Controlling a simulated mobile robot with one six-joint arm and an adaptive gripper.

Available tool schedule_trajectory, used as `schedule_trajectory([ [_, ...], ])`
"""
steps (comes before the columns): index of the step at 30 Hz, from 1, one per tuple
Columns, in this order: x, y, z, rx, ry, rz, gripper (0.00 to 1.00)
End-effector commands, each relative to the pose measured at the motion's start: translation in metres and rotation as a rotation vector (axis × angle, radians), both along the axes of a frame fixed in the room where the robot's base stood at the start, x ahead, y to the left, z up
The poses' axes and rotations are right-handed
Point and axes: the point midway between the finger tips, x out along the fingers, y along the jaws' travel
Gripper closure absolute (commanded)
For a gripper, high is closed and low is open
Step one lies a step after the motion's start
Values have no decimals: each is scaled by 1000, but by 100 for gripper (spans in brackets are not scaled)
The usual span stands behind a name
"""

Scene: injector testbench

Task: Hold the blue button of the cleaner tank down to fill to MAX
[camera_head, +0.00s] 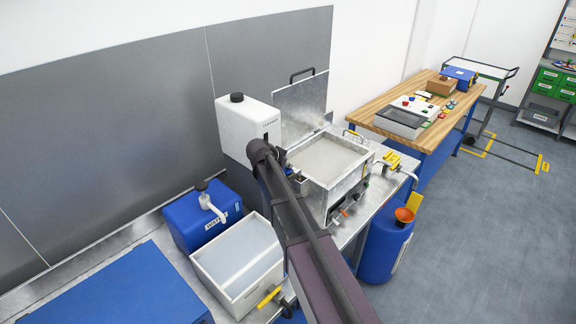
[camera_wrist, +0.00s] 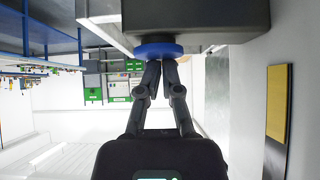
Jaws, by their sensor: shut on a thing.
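The cleaner tank (camera_head: 238,128) is a white box with a black cap, standing against the back wall in the head view. A dark window shows on its side, but I cannot read the level. The blue button (camera_wrist: 158,50) is a round disc on the dark underside of a box in the wrist view. My gripper (camera_wrist: 164,64) has its two fingers close together, with their tips at the button. I cannot tell how far the button is pressed. In the head view my arm hides the button and most of my gripper.
An open metal bath (camera_head: 325,160) full of pale liquid stands right of the tank, its lid (camera_head: 301,105) raised. A blue canister (camera_head: 200,218) and a white tub (camera_head: 225,283) are in front. A blue drum (camera_head: 385,250) with an orange funnel stands on the right.

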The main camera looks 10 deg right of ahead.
Motion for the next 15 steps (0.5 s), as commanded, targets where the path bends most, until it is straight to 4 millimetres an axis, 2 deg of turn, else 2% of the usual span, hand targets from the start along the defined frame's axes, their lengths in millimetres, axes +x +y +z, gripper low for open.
schedule_trajectory([
  [15,-3,-1,41,-1,-5,-1,100],
])
